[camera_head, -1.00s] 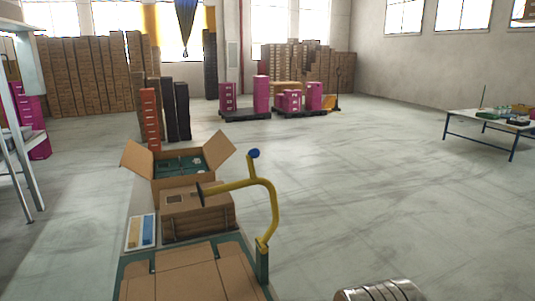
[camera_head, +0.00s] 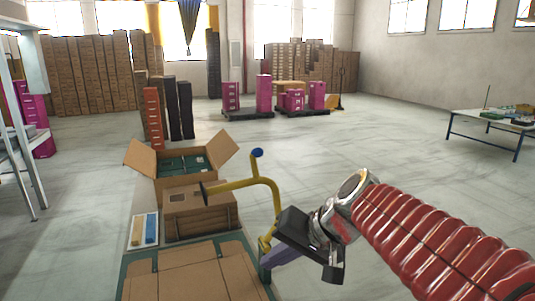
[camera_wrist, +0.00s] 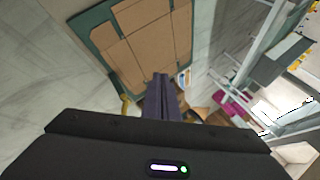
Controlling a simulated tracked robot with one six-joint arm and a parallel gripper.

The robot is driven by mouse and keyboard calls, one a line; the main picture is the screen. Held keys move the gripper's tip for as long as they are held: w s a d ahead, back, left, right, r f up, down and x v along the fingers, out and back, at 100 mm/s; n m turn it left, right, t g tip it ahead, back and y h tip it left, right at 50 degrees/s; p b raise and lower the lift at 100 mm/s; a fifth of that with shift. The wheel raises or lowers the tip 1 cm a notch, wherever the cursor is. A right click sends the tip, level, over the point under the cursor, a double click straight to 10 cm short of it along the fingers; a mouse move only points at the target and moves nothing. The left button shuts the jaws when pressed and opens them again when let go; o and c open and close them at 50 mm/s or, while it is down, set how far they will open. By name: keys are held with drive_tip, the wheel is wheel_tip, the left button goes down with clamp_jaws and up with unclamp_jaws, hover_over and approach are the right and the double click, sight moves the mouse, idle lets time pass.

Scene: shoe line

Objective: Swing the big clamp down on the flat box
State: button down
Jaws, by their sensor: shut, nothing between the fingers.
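The big clamp (camera_head: 262,183) is a bent yellow bar with a blue knob and a dark pad at its far end. It rises from a post at the right edge of a green board, and its pad end stands up in the air. The flat box (camera_head: 195,272) is an unfolded brown cardboard sheet on that board, also in the wrist view (camera_wrist: 152,45). My gripper (camera_head: 268,261) is shut and empty, its purple fingers beside the clamp's base. In the wrist view the fingers (camera_wrist: 161,80) hide part of the clamp (camera_wrist: 125,105); contact cannot be told.
A table (camera_head: 490,124) stands far right. The floor to the right is clear.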

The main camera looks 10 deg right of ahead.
drive_tip(key=w+d+r+m+t+y, duration=0.2)
drive_tip(key=w+r, duration=0.1)
drive_tip(key=w, duration=0.5)
drive_tip(key=w+d+r+m+t+y, duration=0.1)
drive_tip(key=w+d+r+y, duration=0.15)
drive_tip(key=w, duration=0.55)
drive_tip(key=w+d+r+m+t, duration=0.3)
drive_tip(key=w+d+r+t, duration=0.2)
drive_tip(key=w+d, duration=0.6)
drive_tip(key=shift+w+d+r+m+t, duration=0.2)
drive_tip(key=shift+d+m+t, duration=0.1)
drive_tip(key=shift+m, duration=0.1)
drive_tip(key=shift+w+a+y, duration=0.1)
drive_tip(key=shift+y, duration=0.15)
drive_tip(key=w+a, duration=0.6)
drive_tip(key=a, duration=0.3)
drive_tip(key=shift+w+a+f, duration=0.15)
drive_tip(key=shift+a+f, duration=0.05)
drive_tip(key=shift+a, duration=0.1)
